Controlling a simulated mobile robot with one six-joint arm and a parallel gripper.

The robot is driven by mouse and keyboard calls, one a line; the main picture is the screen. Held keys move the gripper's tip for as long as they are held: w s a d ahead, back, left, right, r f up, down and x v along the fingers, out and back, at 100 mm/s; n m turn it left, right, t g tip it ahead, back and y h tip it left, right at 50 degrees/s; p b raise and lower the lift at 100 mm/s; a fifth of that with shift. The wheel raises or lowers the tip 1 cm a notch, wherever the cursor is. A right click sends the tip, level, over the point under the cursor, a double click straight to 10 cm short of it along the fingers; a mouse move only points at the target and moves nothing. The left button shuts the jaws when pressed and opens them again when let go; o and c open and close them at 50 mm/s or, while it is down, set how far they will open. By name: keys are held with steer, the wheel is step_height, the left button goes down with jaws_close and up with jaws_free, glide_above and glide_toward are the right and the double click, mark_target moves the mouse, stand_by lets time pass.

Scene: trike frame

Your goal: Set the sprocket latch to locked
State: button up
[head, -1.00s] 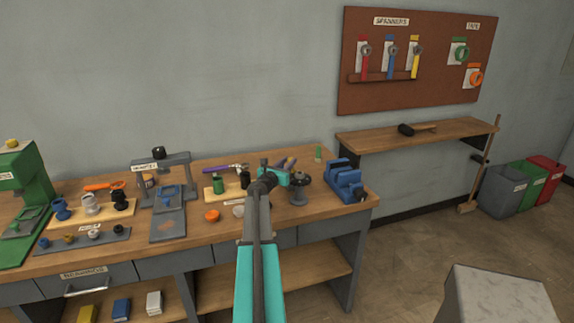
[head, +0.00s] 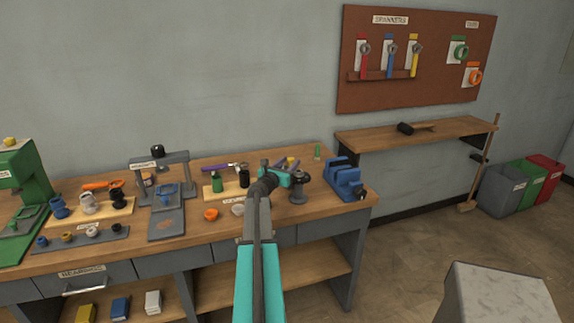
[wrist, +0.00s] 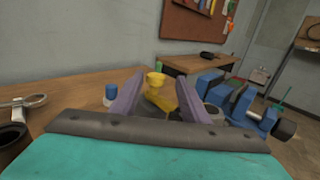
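My gripper (wrist: 159,78) is open, with its two purple fingers apart; in the head view it (head: 291,163) is over the right part of the workbench. A yellow piece with a round top (wrist: 156,79) shows between the fingers in the wrist view, with gaps at its sides. I cannot tell whether it is the sprocket latch or what setting it has. A dark round fixture on a stand (head: 298,188) is just right of my gripper in the head view, partly covered. No lock marking is readable.
A blue vise (head: 345,180) stands right of the fixture and also shows in the wrist view (wrist: 238,98). A wooden board with small parts (head: 228,189) and a grey press (head: 163,185) are to the left. A wall shelf (head: 450,133) is at the right.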

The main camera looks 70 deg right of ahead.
steer(key=shift+w+d, duration=0.1)
stand_by(0.3)
steer(key=w+a+b, duration=0.1)
steer(key=a+b, duration=0.2)
steer(key=a, duration=1)
steer(key=shift+w+a, duration=0.2)
steer(key=shift+a, duration=0.2)
steer(key=shift+r, duration=0.1)
stand_by(0.4)
